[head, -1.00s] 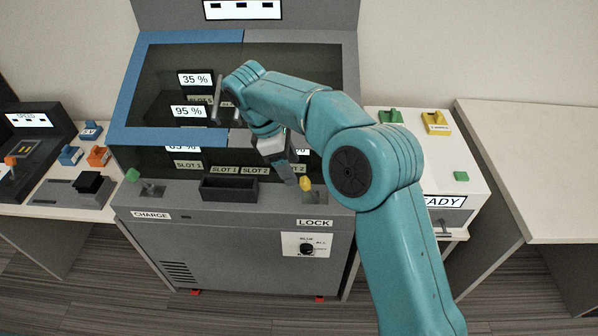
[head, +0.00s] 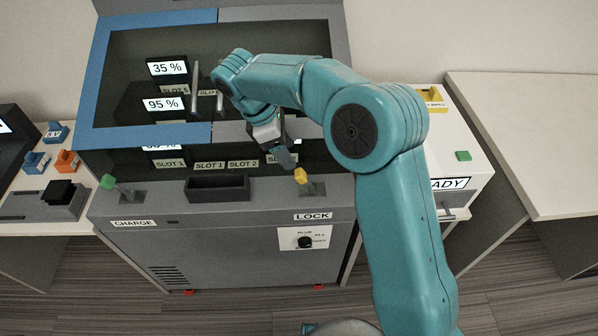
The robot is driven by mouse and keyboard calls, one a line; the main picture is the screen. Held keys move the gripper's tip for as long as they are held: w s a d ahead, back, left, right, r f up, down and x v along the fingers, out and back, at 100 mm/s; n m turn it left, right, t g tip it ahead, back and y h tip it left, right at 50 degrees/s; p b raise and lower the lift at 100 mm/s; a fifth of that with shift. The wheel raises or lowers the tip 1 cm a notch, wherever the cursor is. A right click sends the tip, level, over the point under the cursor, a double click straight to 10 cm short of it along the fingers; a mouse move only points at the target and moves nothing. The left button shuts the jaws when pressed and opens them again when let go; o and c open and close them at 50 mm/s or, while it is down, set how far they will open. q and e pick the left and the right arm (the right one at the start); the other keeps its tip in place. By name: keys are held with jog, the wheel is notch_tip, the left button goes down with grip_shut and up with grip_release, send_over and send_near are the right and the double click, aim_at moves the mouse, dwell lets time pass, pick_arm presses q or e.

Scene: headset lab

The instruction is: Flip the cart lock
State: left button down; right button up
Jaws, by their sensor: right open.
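The cart lock is a small lever with a yellow knob (head: 300,175) on the top ledge of the grey cart (head: 230,255), above the LOCK label (head: 313,216). The lever leans up and to the left from its dark base plate. My right gripper (head: 287,160) is open, pointing down just behind and to the left of the yellow knob. One dark finger overlaps or nearly meets the knob; I cannot tell whether they touch. The other finger is largely hidden. My left gripper is not in view.
A green-knobbed lever (head: 107,181) stands above the CHARGE label at left. A dark open bin (head: 217,187) sits between the levers. A blue-framed glass lid (head: 90,100) rises behind. A rotary knob (head: 305,242) is on the front. White side tables flank the cart.

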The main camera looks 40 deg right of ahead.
aim_at(301, 172)
jog(key=b+x, duration=0.1)
jog(key=x, duration=0.8)
jog(key=shift+s+a, duration=0.1)
jog(key=shift+r, duration=0.1)
grip_shut()
